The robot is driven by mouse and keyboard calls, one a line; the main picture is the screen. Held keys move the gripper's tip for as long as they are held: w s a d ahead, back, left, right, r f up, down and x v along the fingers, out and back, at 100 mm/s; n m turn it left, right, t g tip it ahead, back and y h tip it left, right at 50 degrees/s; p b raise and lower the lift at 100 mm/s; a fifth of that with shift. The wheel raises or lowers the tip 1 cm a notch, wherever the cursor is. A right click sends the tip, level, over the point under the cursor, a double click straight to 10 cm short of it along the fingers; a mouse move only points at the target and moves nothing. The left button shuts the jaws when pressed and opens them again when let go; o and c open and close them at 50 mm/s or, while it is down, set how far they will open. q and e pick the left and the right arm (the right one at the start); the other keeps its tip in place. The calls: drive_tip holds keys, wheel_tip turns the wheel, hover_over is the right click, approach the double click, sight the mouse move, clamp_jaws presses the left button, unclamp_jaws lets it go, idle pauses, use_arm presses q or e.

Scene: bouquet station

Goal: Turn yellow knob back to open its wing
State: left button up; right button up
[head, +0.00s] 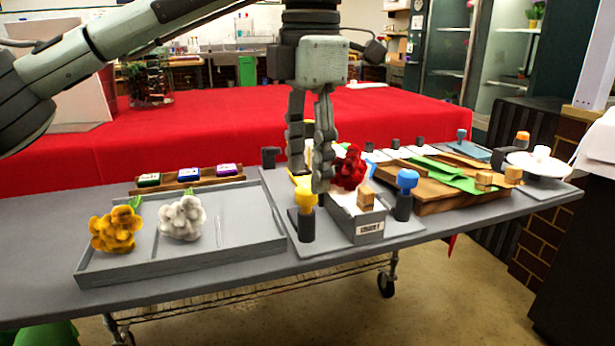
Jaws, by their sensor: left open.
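The yellow knob (306,197) sits on top of a dark post (305,226) at the left front of a small grey box (362,224). My left gripper (309,178) points down from above, open, with its fingertips just over and behind the knob. One finger partly covers the knob's right edge; I cannot tell whether it touches. My right gripper is not in view.
A blue knob (407,179) on a dark post stands right of the box. A grey tray (182,267) at left holds a yellow flower (115,230) and a white flower (182,218). Wooden boards (440,200) with green sheets lie at right.

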sight(309, 190)
use_arm(q)
wheel_tip(309, 190, up, 9)
drive_tip(key=shift+s+r, duration=0.15)
idle(0.4)
